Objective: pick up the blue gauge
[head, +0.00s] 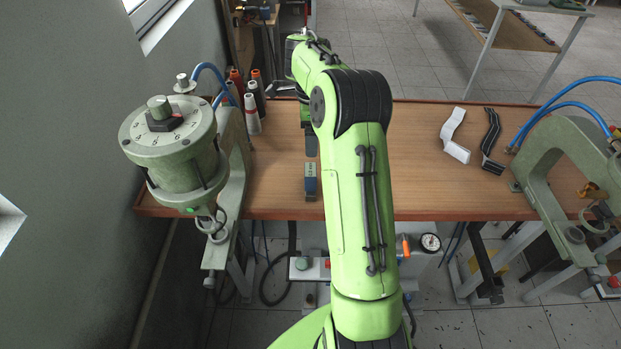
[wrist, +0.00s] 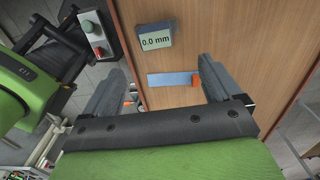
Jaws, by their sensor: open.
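In the wrist view a grey-blue box with a display reading 0.0 mm, which I take for the gauge (wrist: 155,38), is ahead of my fingertips. My gripper (wrist: 162,68) is open, with its two dark fingers apart and nothing held between them. In the head view my arm hides part of the table and most of my gripper.
A pale blue strip with an orange end (wrist: 171,80) lies beside the display box. A green pneumatic machine (head: 180,150) stands left, another (head: 560,165) right. Spools (head: 252,115) stand at the back left. White (head: 455,150) and black (head: 489,140) strips lie right. The table between is clear.

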